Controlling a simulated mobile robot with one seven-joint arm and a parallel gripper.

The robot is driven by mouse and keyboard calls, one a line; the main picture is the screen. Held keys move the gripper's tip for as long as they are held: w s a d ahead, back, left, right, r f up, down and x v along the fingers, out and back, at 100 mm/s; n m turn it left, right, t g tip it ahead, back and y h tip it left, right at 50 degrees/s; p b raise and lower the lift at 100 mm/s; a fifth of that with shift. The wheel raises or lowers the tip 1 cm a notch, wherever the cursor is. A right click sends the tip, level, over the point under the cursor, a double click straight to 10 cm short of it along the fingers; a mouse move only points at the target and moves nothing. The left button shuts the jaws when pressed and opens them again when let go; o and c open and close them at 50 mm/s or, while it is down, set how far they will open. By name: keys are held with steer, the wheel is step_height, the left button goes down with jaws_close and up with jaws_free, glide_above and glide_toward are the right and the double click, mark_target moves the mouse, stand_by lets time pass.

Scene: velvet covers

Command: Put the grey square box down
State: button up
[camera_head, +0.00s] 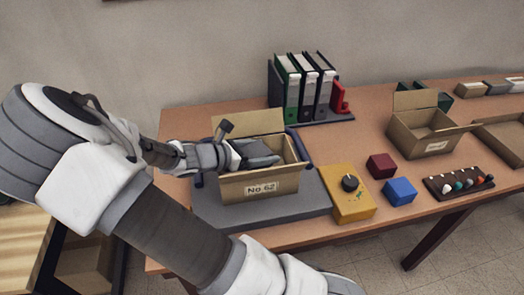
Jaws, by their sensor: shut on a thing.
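My gripper (240,155) reaches from the left over the open cardboard box labelled "No 62" (259,187). A dark grey piece (262,153) shows at the gripper's end, within the box's opening. It appears to be the grey square box held in the jaws, but its outline is hard to separate from the gripper. The fingertips are not clear. I cannot tell whether the grey piece touches the box floor. The cardboard box stands on a flat grey platform (212,215), with its rear flap up.
A yellow unit with a black knob (347,200) adjoins the platform. A maroon cube (381,165) and a blue cube (400,191) lie to its right. Binders (302,88) stand behind. Another open carton (426,130) and a dark rack of small items (459,184) are farther right.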

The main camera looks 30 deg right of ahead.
steer(key=shift+f, duration=0.55)
steer(key=o, duration=1.2)
steer(key=shift+o, duration=0.2)
steer(key=shift+r, duration=0.2)
steer(key=p+v, duration=0.2)
steer(key=v, duration=1)
steer(key=shift+r, duration=0.4)
